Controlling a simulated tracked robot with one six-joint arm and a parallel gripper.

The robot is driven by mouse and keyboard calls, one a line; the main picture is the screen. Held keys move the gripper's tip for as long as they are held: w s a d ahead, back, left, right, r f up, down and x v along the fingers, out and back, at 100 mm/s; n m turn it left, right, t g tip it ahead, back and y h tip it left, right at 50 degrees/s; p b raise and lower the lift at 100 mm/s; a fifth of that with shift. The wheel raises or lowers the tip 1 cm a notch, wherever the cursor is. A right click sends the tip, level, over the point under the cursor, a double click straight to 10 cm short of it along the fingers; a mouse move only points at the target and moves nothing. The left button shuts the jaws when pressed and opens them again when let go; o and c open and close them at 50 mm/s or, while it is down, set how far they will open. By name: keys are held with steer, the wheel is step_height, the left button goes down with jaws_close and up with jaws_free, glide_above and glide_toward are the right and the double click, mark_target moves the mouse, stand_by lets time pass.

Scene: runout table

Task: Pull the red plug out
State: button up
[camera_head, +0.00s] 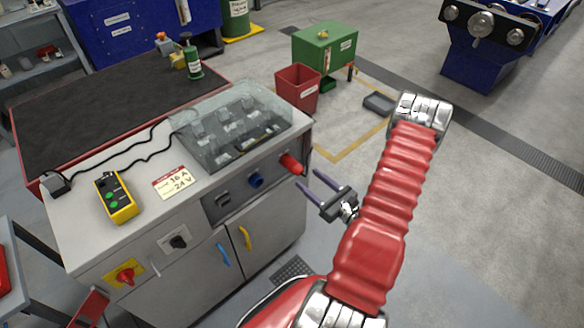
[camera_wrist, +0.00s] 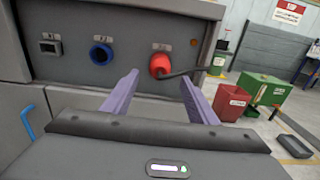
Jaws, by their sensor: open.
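The red plug (camera_head: 290,164) sticks out of the dark front panel (camera_head: 236,189) of the grey cabinet, at its right end. It also shows in the wrist view (camera_wrist: 160,65), seated in the panel, with a dark cable or lever running from it to the right. My gripper (camera_head: 322,184) is open and empty. Its two purple fingers point at the panel, below and to the right of the plug in the head view. In the wrist view the plug lies beyond and above the space between the fingertips (camera_wrist: 158,84), apart from both.
A blue socket (camera_head: 256,180) sits left of the plug, and a grey square socket (camera_wrist: 49,47) further left. Blue (camera_head: 223,253) and yellow (camera_head: 246,237) handles stick out below. A clear cover (camera_head: 235,118) and a yellow pendant (camera_head: 116,197) are on top. A red bin (camera_head: 297,90) stands behind.

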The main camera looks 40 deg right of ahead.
mark_target(302, 173)
steer(key=shift+w+a, duration=0.15)
steer(key=shift+w, duration=3.6)
steer(key=shift+c, duration=0.5)
jaws_close()
steer(key=shift+s, duration=0.2)
steer(key=shift+s, duration=0.7)
steer(key=shift+s, duration=0.35)
steer(key=shift+s, duration=0.35)
steer(key=shift+s, duration=0.35)
